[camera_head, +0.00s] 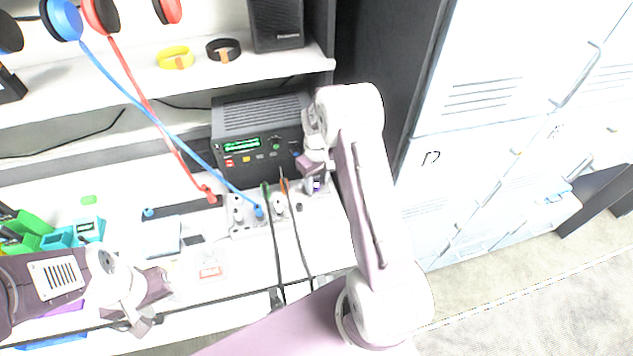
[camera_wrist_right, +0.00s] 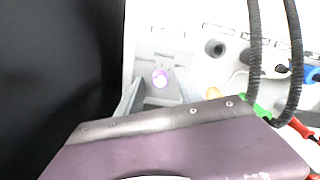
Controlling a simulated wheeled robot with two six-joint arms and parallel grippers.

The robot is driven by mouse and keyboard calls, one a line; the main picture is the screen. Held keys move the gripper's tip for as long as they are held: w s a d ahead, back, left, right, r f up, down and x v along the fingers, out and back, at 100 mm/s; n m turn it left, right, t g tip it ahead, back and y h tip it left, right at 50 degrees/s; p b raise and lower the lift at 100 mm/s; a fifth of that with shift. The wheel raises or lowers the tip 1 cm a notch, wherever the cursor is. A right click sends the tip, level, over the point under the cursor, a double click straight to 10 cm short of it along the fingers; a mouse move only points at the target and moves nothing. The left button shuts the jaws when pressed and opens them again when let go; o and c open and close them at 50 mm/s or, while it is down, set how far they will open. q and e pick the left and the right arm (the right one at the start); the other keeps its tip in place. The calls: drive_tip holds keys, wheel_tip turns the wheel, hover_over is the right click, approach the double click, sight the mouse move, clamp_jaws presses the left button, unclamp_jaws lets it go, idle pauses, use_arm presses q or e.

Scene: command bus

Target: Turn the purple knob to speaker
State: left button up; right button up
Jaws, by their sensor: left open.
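The purple knob (camera_head: 317,186) sits at the right end of a light grey control panel (camera_head: 243,229) on the desk, below the black radio. My left gripper (camera_head: 159,304) is open and empty over the front left of the desk.
A black radio (camera_head: 260,133) with a green display stands behind the panel. Dark cables (camera_wrist_right: 255,50) with green and red plugs run beside the knob. Red and blue headset cords (camera_head: 150,110) hang from the shelf. White lockers (camera_head: 470,130) stand at the right.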

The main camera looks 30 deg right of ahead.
sight(316, 185)
wheel_tip(316, 185, up, 9)
idle(0.3)
drive_tip(key=shift+a, duration=0.1)
drive_tip(key=s+a+r+n, duration=0.1)
drive_tip(key=s+a+r, duration=0.5)
drive_tip(key=a, duration=0.2)
drive_tip(key=s+a+f+m, duration=0.1)
drive_tip(key=s+f, duration=0.2)
drive_tip(key=s, duration=0.3)
drive_tip(key=s+a+f+m+t, duration=0.1)
drive_tip(key=s+a+f+m, duration=0.1)
drive_tip(key=s, duration=0.5)
drive_tip(key=shift+f, duration=0.6)
